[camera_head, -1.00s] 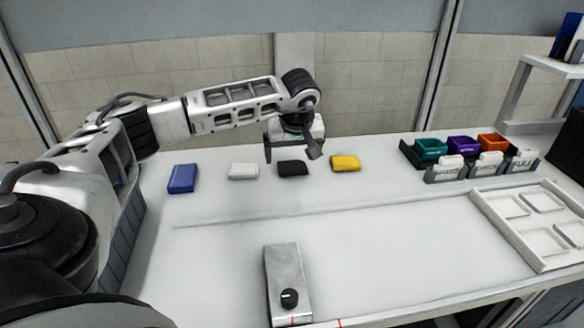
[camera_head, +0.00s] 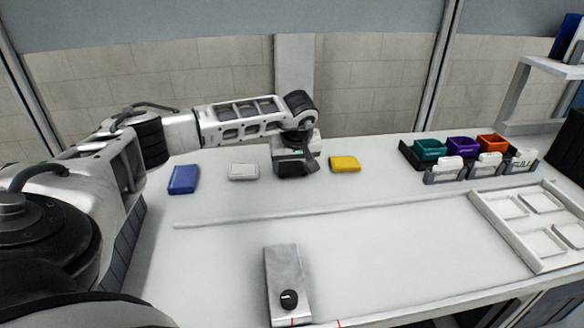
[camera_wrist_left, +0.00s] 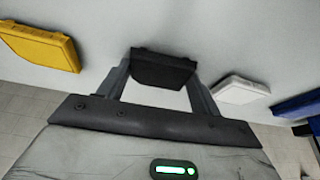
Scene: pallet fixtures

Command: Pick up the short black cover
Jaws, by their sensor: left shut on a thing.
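The short black cover (camera_wrist_left: 162,68) shows in the left wrist view between the two fingers of my left gripper (camera_wrist_left: 160,78), which is shut on it. In the head view my left gripper (camera_head: 297,168) is down at the table in the row of covers, and it hides the black cover there. I cannot tell whether the cover still touches the table. My right gripper is not in view.
A white cover (camera_head: 243,171) and a blue cover (camera_head: 183,179) lie left of the gripper, a yellow cover (camera_head: 345,164) close on its right. Coloured bins (camera_head: 462,146) and a white tray (camera_head: 535,225) are at right. A metal box with a knob (camera_head: 287,285) stands in front.

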